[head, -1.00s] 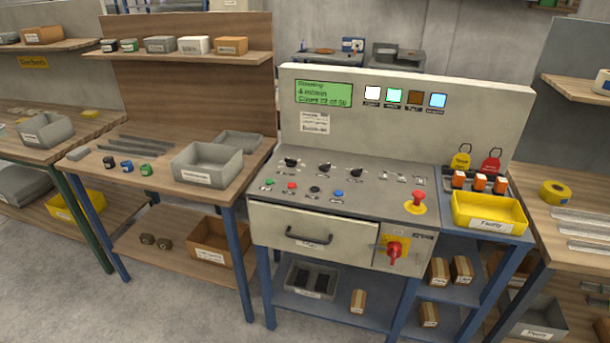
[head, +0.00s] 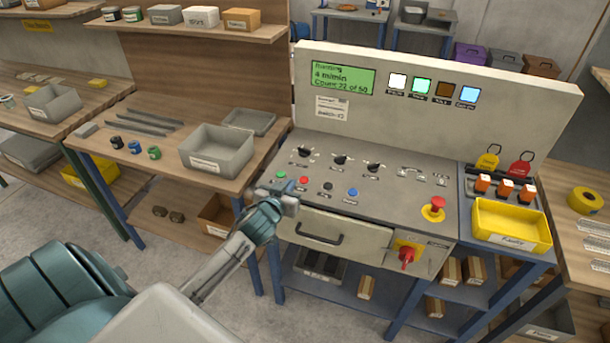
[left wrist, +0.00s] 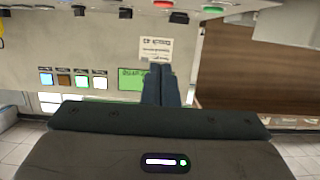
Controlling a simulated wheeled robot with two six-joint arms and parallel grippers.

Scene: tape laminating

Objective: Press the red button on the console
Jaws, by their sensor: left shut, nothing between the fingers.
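The console (head: 400,165) stands ahead with a sloped control panel. A small red button (head: 304,180) sits in its front row, between a green button (head: 281,174) and a black button (head: 327,187). A larger red mushroom button (head: 437,203) on a yellow base is at the panel's right. My left gripper (head: 287,193) is shut and empty, near the panel's front left edge, close to the green and red buttons. In the left wrist view its shut fingers (left wrist: 162,86) show against the upright panel, with the red button (left wrist: 163,3) at the top edge. My right gripper is not in view.
A drawer handle (head: 320,235) and a red rotary switch (head: 406,255) are on the console's front. A blue button (head: 352,192) and black knobs (head: 340,160) share the panel. A yellow tray (head: 510,225) stands right; a grey bin (head: 217,150) stands left.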

